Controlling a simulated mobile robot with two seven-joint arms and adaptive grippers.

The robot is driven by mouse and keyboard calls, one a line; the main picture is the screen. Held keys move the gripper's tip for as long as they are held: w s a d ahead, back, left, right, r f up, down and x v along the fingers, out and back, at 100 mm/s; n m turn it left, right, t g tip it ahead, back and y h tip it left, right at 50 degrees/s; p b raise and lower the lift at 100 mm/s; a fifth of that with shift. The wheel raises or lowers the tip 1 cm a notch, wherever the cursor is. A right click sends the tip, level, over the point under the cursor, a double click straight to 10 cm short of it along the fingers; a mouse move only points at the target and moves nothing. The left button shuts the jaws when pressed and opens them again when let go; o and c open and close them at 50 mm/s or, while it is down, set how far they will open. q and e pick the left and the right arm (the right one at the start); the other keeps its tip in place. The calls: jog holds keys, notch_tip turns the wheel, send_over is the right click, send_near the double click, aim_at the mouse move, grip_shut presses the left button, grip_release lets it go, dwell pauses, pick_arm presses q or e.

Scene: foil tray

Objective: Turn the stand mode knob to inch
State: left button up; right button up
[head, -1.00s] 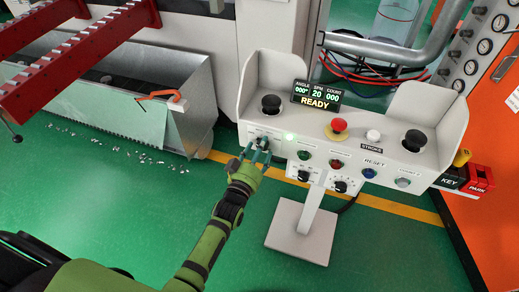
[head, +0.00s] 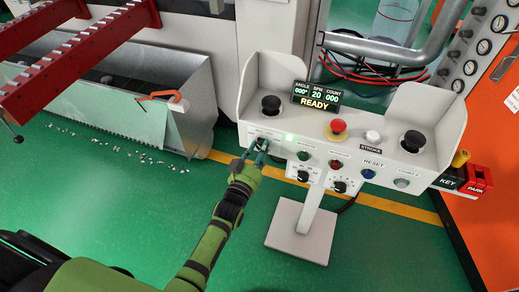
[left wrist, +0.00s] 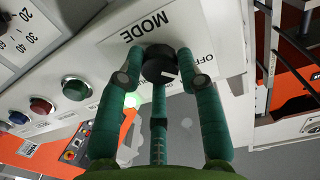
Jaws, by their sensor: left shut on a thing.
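The stand (head: 345,150) is a pale control console on a post, with a lit READY display. The mode knob (left wrist: 158,66) is black with a white pointer mark, on a white plate lettered MODE, in the left wrist view. Part of an OFF label shows beside it; the inch mark cannot be read. The pointer lies toward the lower right of that view, on the OFF-label side. My left gripper (left wrist: 160,80) is shut on the knob, its green fingers around it. In the head view the left gripper (head: 256,152) is at the console's front left and hides the knob. My right gripper is not in view.
Black palm buttons (head: 271,104) and a red mushroom button (head: 337,127) stand on the console top. Green (head: 304,154) and red (head: 336,163) buttons sit right of the gripper, with dials below.

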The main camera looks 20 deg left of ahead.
pick_arm(q)
jog(key=m, duration=0.4)
jog(key=shift+w+r+m, duration=0.1)
jog(key=shift+r+m, duration=0.15)
jog(key=shift+m, duration=0.15)
dwell(0.4)
jog(key=o, duration=1.1)
jog(key=shift+o, duration=0.2)
jog(key=shift+f, duration=0.1)
